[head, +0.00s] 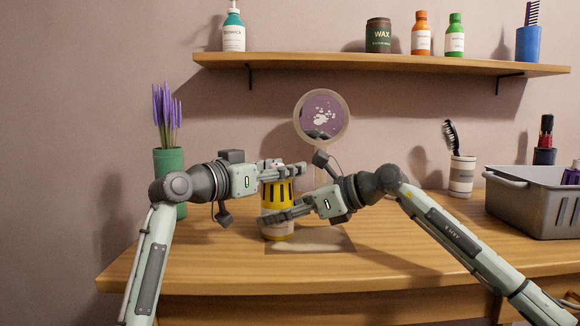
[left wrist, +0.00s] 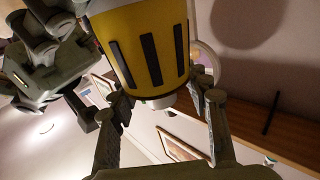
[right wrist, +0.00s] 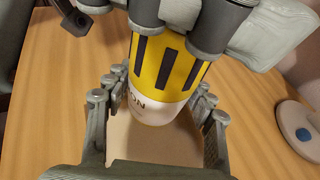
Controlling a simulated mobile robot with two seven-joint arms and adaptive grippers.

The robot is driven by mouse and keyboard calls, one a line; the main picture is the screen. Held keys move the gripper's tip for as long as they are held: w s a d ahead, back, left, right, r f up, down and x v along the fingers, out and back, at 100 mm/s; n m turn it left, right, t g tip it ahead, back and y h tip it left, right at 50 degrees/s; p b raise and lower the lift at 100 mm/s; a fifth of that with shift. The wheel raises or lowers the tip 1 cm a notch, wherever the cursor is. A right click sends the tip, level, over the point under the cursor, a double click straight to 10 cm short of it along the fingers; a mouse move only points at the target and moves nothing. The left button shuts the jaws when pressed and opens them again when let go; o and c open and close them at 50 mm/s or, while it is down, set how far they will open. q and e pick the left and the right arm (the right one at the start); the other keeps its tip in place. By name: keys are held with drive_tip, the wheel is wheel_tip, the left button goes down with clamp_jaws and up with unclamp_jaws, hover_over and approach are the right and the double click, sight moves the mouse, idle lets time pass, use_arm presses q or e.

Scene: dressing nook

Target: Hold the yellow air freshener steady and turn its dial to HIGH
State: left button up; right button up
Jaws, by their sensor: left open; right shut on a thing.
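The yellow air freshener (head: 278,192) stands upright on the table, with dark slots and a white lower band; it also shows in the right wrist view (right wrist: 150,75). My right gripper (head: 270,217) is shut around its lower body. My left gripper (head: 292,172) is at its top, jaws open on either side. In the left wrist view the yellow body (left wrist: 142,45) appears inverted, and a small white part (left wrist: 163,101), apparently the dial, sits between the open fingers. The dial's markings and setting cannot be read. Grippers hide part of the body.
A pale mat (head: 322,243) lies under the freshener. A round mirror (head: 321,116) stands close behind. A green vase with lavender (head: 168,160) is left; a brush cup (head: 462,176) and grey crate (head: 535,212) are right. A shelf (head: 380,63) hangs above.

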use_arm(q)
drive_tip(key=shift+x, duration=1.1)
clamp_jaws()
